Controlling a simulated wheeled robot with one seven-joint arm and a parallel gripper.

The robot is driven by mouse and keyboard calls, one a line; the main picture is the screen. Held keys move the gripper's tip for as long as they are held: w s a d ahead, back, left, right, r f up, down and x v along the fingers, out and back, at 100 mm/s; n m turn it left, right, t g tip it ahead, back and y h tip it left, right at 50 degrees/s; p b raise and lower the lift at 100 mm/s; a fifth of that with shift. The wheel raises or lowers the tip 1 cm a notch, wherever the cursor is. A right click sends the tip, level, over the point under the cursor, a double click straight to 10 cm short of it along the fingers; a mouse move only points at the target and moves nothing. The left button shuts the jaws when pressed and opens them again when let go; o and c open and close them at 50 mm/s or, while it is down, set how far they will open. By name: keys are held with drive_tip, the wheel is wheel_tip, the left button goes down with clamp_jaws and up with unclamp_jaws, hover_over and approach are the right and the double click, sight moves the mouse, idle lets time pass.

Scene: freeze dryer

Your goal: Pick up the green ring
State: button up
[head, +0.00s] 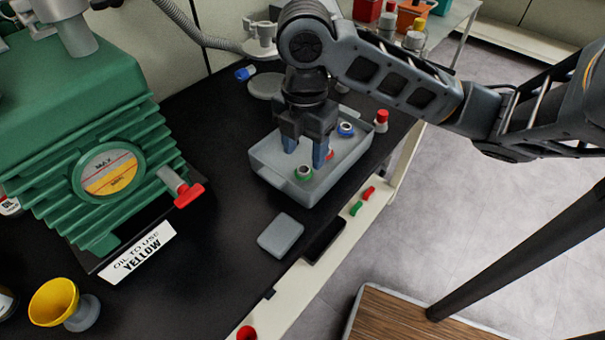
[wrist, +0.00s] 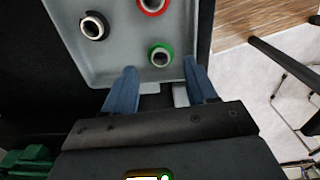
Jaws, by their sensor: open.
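The green ring (head: 304,172) lies in the grey tray (head: 270,181), near the tray's front wall. In the wrist view the green ring (wrist: 160,54) shows as a green band around a pale centre, just beyond the fingertips and between their lines. My gripper (head: 305,155) is open above the tray, its blue fingers pointing down, with nothing between them. In the wrist view my gripper (wrist: 163,72) shows its two fingers well apart. A blue ring (head: 346,129) and a red ring (head: 329,155), partly hidden by a finger, are also in the tray.
The green oil pump (head: 110,130) stands on the left of the black worktop. A red-capped bottle (head: 381,120) stands right of the tray. A grey lid-like block (head: 281,235) lies in front of it. A yellow funnel (head: 54,301) is at the lower left.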

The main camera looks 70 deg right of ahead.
sight(304, 170)
drive_tip(key=shift+a+f, duration=0.15)
drive_tip(key=shift+f, duration=2.15)
drive_tip(key=shift+c, duration=0.3)
drive_tip(key=c, duration=0.9)
drive_tip(key=shift+o, duration=0.2)
drive_tip(key=shift+r, duration=0.1)
